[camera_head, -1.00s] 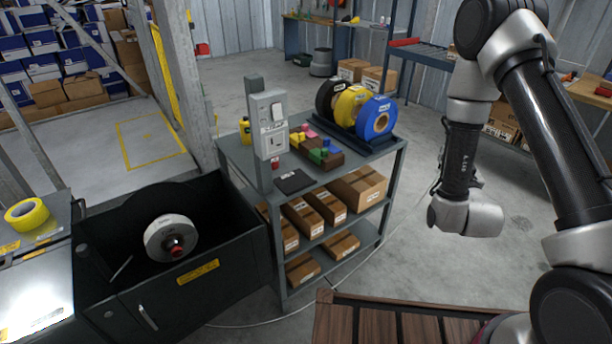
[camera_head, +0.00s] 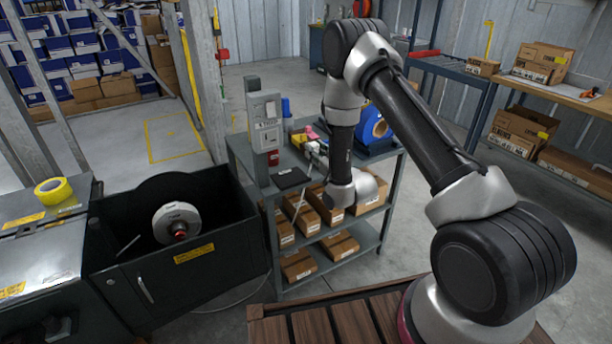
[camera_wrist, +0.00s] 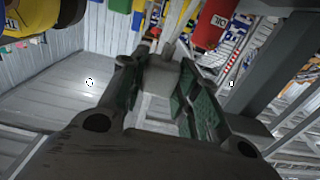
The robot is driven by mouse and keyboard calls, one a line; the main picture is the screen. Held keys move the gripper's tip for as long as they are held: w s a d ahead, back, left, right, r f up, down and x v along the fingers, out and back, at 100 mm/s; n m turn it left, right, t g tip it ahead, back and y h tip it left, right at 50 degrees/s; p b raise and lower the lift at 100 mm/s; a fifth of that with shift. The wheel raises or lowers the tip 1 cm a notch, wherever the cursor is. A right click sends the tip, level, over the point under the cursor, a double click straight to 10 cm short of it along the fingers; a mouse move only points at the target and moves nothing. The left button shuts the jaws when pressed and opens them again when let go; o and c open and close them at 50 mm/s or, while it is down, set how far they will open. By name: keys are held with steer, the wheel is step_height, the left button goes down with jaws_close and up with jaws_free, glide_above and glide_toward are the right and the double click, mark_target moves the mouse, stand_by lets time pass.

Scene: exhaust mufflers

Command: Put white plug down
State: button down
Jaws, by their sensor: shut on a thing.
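In the wrist view, my gripper (camera_wrist: 158,82) has its two green-padded fingers closed on a pale grey-white block (camera_wrist: 163,76), which looks like the white plug. In the head view, my gripper (camera_head: 314,152) is small and partly hidden by my arm. It is over the grey cart (camera_head: 232,150), close to the coloured blocks (camera_head: 303,137). The plug cannot be made out clearly there, and I cannot tell whether it touches anything.
A grey switch box on a post (camera_head: 266,125) stands left of my gripper, with a black pad (camera_head: 291,178) before it. A blue reel (camera_head: 374,128) is behind my arm.

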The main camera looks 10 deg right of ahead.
mark_target(316, 180)
step_height(316, 180, down, 8)
steer(key=shift+r, duration=0.2)
steer(key=shift+f, duration=0.15)
steer(key=shift+f, duration=0.3)
steer(key=shift+s+f, duration=0.1)
steer(key=shift+f, duration=0.05)
